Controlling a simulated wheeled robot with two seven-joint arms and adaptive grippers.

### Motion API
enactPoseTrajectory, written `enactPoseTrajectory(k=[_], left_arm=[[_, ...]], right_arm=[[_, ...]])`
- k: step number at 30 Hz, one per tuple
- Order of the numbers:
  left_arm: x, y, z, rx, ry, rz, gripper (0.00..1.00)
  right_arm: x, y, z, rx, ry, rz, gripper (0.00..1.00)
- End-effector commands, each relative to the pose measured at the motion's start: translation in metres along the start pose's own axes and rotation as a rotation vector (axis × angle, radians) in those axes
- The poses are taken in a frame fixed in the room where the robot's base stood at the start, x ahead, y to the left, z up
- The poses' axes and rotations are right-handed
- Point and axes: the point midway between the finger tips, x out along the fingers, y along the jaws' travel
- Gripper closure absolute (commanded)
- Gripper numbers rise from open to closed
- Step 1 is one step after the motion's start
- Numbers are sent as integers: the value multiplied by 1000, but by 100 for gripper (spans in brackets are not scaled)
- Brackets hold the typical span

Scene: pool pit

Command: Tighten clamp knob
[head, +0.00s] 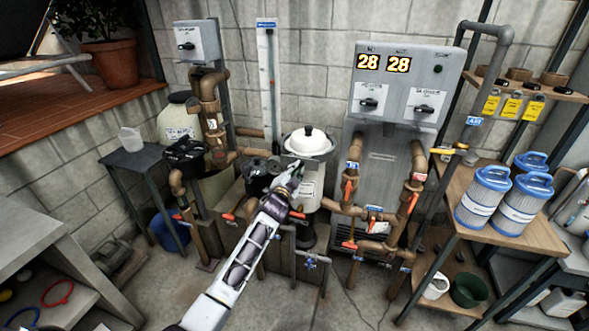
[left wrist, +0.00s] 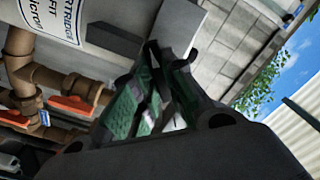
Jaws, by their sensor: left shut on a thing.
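The cartridge filter tank (head: 309,187) stands at mid-scene with a white domed lid (head: 308,143) and a grey band around its rim. Its white labelled body (left wrist: 75,18) shows at the upper left of the left wrist view, beside the grey band (left wrist: 178,28) and a dark block (left wrist: 112,40). My left gripper (head: 294,170) is at the tank's front left, just under the lid. Its green-padded fingers (left wrist: 160,70) are shut at the band. My right gripper is not in view.
Brown pipes with orange valve handles (head: 349,191) stand right of the tank, below a grey control box (head: 405,83) reading 28 28. A dark pump (head: 262,168) is left of it. A wooden shelf (head: 478,225) with blue-capped cartridges stands at right.

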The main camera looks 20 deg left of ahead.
Motion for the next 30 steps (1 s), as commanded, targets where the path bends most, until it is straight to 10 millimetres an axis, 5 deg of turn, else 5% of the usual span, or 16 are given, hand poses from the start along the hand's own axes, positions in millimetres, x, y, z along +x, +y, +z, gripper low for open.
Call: enactPoseTrajectory(k=[14,30], left_arm=[[0,0,0,25,0,1,100],[0,-1,0,638,0,1,100]], right_arm=[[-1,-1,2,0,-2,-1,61],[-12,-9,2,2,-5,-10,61]])
